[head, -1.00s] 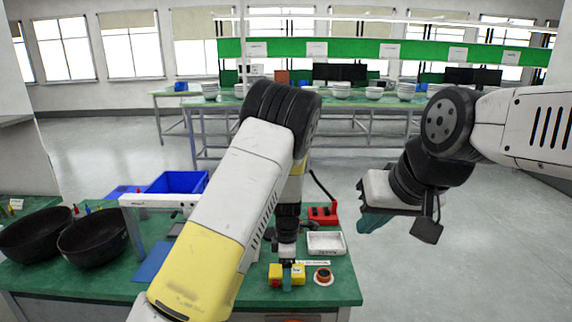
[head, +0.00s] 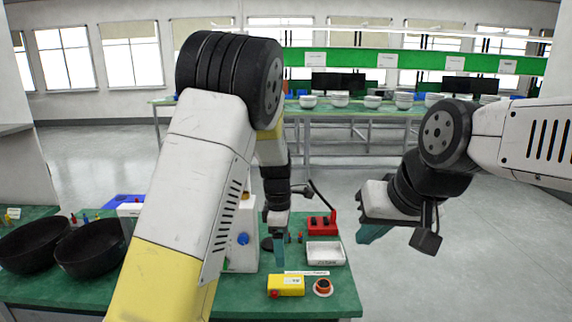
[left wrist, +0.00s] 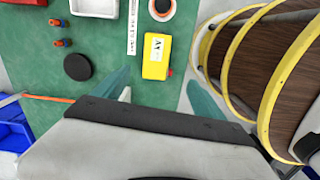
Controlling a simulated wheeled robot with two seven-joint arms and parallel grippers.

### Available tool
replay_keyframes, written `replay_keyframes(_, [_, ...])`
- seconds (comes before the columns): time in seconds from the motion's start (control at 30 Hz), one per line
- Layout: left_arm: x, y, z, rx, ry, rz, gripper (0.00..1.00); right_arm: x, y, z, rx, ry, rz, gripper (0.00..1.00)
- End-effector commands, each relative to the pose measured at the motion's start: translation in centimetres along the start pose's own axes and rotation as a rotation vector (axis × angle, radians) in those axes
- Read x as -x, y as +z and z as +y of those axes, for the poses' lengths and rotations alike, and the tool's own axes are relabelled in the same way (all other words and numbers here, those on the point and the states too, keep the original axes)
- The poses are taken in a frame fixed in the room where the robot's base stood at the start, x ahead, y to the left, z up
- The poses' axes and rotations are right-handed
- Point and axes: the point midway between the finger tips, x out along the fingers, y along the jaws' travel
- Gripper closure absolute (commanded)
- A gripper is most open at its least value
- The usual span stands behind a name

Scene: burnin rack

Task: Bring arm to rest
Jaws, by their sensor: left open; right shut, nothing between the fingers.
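My left gripper (head: 279,248) hangs over the green bench, pointing down, with teal fingers. In the left wrist view its two fingers (left wrist: 158,92) stand wide apart with nothing between them. A yellow box (head: 287,286) with a red button sits on the bench below and in front of it. It also shows just beyond the fingers in the left wrist view (left wrist: 157,57). My right gripper (head: 376,230) is shut and empty, held over the floor right of the bench. The left arm hides part of the bench middle.
The green bench (head: 335,300) also holds a white tray (head: 325,253), a red holder (head: 322,225), a round orange-and-black part (head: 323,287) and two black bowls (head: 92,248). A black disc (left wrist: 78,67) lies near the left gripper. Open floor lies to the right.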

Motion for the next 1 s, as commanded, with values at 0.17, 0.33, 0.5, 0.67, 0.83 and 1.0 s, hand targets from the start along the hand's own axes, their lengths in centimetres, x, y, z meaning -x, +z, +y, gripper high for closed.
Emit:
replay_keyframes(0.17, [6.0, -2.2, -3.1, -0.241, 0.077, -0.116, 0.19, 0.0, 0.0, 0.0, 0.0, 0.0, 0.0, 1.0])
replay_keyframes(0.33, [11.3, -4.2, -7.0, -0.523, 0.198, -0.157, 0.19, 0.0, 0.0, 0.0, 0.0, 0.0, 0.0, 1.0])
replay_keyframes(0.5, [15.8, -6.2, -11.6, -0.814, 0.339, -0.111, 0.19, 0.0, 0.0, 0.0, 0.0, 0.0, 0.0, 1.0])
replay_keyframes(0.67, [18.7, -7.7, -16.3, -1.086, 0.45, 0.017, 0.19, 0.0, 0.0, 0.0, 0.0, 0.0, 0.0, 1.0])
replay_keyframes(0.83, [20.2, -9.0, -20.4, -1.326, 0.504, 0.198, 0.19, 0.0, 0.0, 0.0, 0.0, 0.0, 0.0, 1.0])
replay_keyframes(1.0, [20.5, -9.6, -22.7, -1.461, 0.504, 0.32, 0.19, 0.0, 0.0, 0.0, 0.0, 0.0, 0.0, 1.0])
